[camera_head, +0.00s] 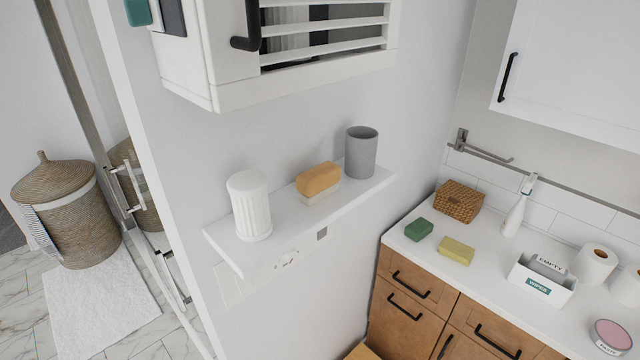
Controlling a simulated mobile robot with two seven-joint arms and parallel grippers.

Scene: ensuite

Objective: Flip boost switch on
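A pale wall panel (240,290) shows just below the white shelf on the wall, partly hidden by the shelf. It carries small dark and reddish markings (287,262), too small to read. A small grey square (321,234) sits on the wall to the right of them, under the shelf. I cannot tell which of these is the boost switch or what position it is in. Neither of my grippers is in view.
The white shelf (345,202) juts out above the panel, holding a white ribbed container (249,207), a sponge-like block (318,180) and a grey cup (361,153). A white cabinet (230,60) hangs above. A cluttered counter (405,243) stands right; a wicker basket (70,210) stands left.

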